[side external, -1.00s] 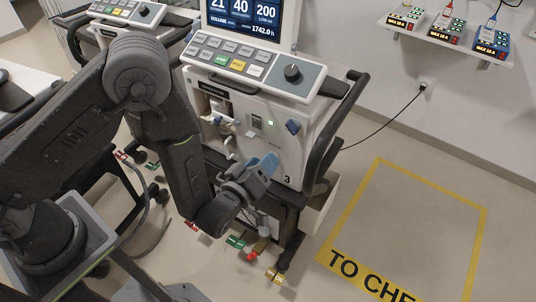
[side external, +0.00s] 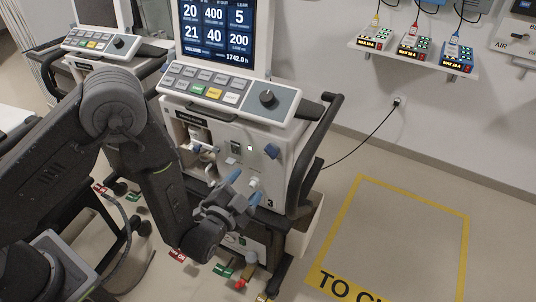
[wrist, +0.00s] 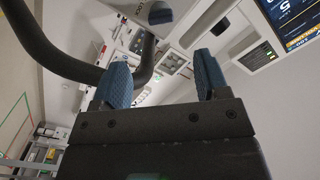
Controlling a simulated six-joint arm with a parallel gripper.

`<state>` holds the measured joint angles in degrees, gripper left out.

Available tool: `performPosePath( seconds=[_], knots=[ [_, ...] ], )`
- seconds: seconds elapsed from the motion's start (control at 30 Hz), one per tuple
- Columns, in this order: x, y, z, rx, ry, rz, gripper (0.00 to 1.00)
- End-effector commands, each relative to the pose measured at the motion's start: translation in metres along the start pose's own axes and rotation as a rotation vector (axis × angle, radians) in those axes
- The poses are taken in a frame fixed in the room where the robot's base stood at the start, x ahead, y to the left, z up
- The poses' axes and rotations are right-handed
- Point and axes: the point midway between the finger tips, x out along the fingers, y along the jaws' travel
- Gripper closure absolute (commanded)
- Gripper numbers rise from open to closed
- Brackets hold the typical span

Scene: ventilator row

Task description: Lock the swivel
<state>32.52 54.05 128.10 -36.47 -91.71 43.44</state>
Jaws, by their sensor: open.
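Coloured tabs sit low at the ventilator's feet in the side view: a red tab (side external: 177,256), a green tab (side external: 222,270) and a yellow tab (side external: 262,297). I cannot tell which part is the swivel. My gripper (side external: 243,190) is in front of the ventilator's lower front, above these tabs. In the wrist view my gripper (wrist: 163,78) has its two blue ribbed fingers apart, with nothing between them. The ventilator (side external: 230,130) stands upright, marked 3. Its blue knob (side external: 272,151) is above and right of my gripper; my arm hides part of its front and base.
A black handle (side external: 322,150) curves along the ventilator's right side. Another ventilator (side external: 95,45) stands behind at left. A wall shelf (side external: 415,55) holds small coloured boxes. The yellow-outlined floor area (side external: 395,235) at right is clear.

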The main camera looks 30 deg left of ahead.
Motion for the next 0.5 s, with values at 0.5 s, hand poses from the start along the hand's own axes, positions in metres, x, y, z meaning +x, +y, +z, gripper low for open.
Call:
performPosePath(
  seconds=[0.5],
  knots=[
    [0.100, -0.001, 0.001, -0.004, 0.000, -0.002, 0.32]
  ],
)
